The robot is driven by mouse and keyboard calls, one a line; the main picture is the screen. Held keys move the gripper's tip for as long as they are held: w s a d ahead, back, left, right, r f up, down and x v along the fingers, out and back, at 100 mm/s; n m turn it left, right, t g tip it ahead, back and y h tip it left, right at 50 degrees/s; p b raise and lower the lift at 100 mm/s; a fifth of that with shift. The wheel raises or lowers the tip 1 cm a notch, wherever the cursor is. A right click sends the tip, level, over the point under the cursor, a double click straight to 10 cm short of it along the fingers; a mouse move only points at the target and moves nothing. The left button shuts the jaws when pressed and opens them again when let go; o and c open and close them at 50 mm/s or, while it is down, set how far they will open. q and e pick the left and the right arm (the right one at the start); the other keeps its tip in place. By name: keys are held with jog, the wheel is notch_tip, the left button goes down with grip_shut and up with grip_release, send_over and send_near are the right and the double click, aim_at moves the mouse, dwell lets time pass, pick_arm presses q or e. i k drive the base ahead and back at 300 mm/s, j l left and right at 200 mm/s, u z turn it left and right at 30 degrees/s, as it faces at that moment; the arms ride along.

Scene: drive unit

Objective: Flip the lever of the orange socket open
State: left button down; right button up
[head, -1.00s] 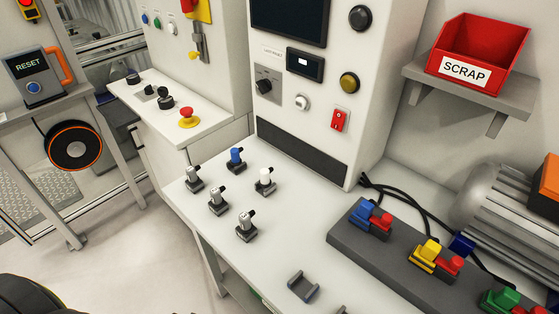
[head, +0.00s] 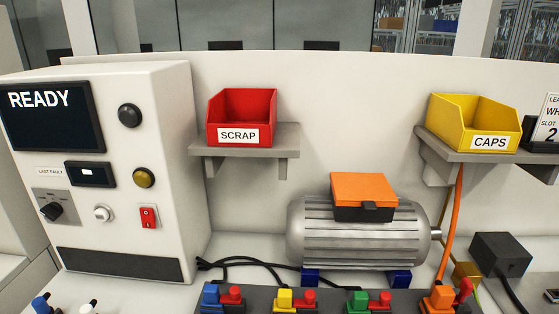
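The orange socket (head: 438,300) sits at the right end of the dark grey socket strip (head: 330,301), at the bottom edge of the head view. Its red lever (head: 464,289) is on its right side and stands up at a tilt, taller than the red levers of the other sockets. An orange cable (head: 451,228) runs down from the yellow bin's shelf to the orange socket. The lower part of the socket is cut off by the picture edge. Neither of my grippers is in view.
Blue (head: 210,296), yellow (head: 284,298) and green (head: 358,300) sockets with red levers share the strip. Behind it stands a motor (head: 358,240) with an orange-topped box. A black box (head: 499,258) is at right. Red (head: 241,113) and yellow (head: 474,120) bins are on shelves above.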

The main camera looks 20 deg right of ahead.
aim_at(466, 288)
jog(key=z, duration=1.85)
